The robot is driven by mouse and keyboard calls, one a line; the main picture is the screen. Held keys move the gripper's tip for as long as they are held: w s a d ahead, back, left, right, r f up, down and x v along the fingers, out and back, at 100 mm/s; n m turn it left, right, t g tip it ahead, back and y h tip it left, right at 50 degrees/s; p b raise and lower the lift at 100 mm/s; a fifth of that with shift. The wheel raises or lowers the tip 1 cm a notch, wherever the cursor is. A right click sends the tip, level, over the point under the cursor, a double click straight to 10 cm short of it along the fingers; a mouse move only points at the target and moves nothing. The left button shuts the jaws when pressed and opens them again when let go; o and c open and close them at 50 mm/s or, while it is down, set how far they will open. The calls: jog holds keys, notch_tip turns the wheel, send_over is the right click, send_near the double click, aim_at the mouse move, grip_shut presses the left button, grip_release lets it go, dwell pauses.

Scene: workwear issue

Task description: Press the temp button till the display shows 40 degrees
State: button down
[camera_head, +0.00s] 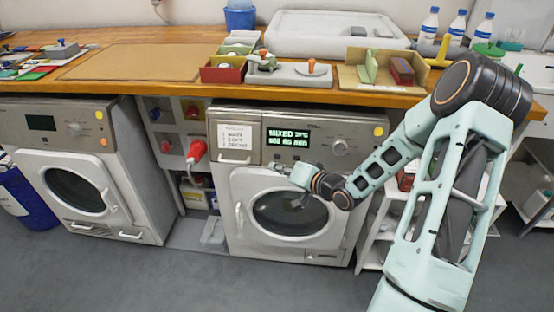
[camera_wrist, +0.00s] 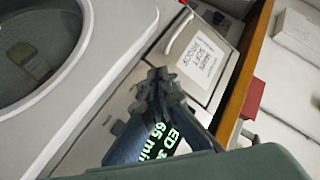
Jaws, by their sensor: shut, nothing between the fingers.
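The right-hand machine (camera_head: 232,195) has a lit display (camera_head: 288,138) with green text. The top line reads MIXED and a temperature too small to read surely in the head view; the lower line ends in 65 min. In the wrist view part of the display (camera_wrist: 160,143) shows "ED 3" and "65 min", the rest hidden behind my gripper. My gripper (camera_wrist: 160,76) is shut and empty, its fingertips in front of the control panel. In the head view it is just below the display, above the round door (camera_head: 290,213). I cannot make out the temp button or whether the fingertips touch the panel.
A round knob (camera_head: 339,147) sits right of the display. A white paper label (camera_head: 235,136) is on the drawer to its left. The wooden worktop (camera_head: 180,63) overhangs the panel. A second machine (camera_head: 75,170) stands at the left, with a red plug (camera_head: 197,150) between them.

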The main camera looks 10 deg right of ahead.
jog(key=shift+w+d+f, duration=0.2)
jog(key=shift+w+f, duration=0.05)
jog(key=shift+w, duration=0.4)
jog(key=shift+w+d+f, duration=0.2)
jog(key=shift+w+d, duration=0.05)
jog(key=shift+w, duration=0.45)
jog(key=shift+w+d+f, duration=0.2)
jog(key=shift+w+f, duration=0.05)
jog(key=shift+w, duration=0.4)
jog(key=shift+w+d+f, duration=0.15)
jog(key=shift+w, duration=0.25)
jog(key=shift+w+d, duration=0.1)
jog(key=shift+w, duration=0.2)
dwell(0.5)
jog(key=shift+s+a+r+p, duration=0.2)
jog(key=shift+s+p, duration=0.3)
jog(key=shift+s, duration=0.2)
jog(key=shift+s+a+r+p, duration=0.25)
jog(key=shift+s, duration=0.5)
jog(key=shift+s+a+r+p, duration=0.25)
jog(key=shift+s, duration=0.5)
jog(key=shift+s+a+r+p, duration=0.25)
jog(key=shift+s, duration=0.5)
